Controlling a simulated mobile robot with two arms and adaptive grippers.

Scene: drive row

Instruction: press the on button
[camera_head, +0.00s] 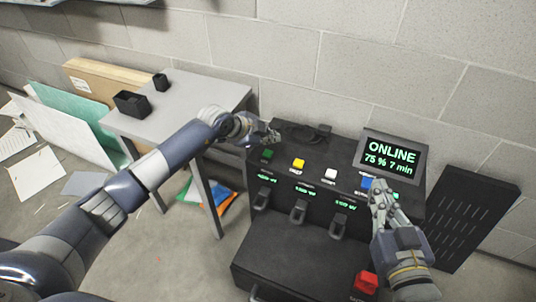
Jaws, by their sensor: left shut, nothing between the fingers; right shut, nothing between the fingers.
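A black machine (320,238) stands against the wall with a row of buttons: green (267,154), yellow (299,164), white (331,174) and blue (367,183). Their small labels are too blurred to read, so I cannot tell which is the on button. A display (391,157) reads "ONLINE 75 % 7 min". My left gripper (275,136) is shut and empty near the green button, at the machine's left back. My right gripper (378,187) is shut and empty, its fingertips close beside the blue button; I cannot tell if they touch it.
A larger red button (366,281) sits low at the machine's front right. A grey table (190,98) with black bins (131,103) stands at left. Boards (65,130) and papers lean and lie further left. A dark slotted panel (466,215) leans at right.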

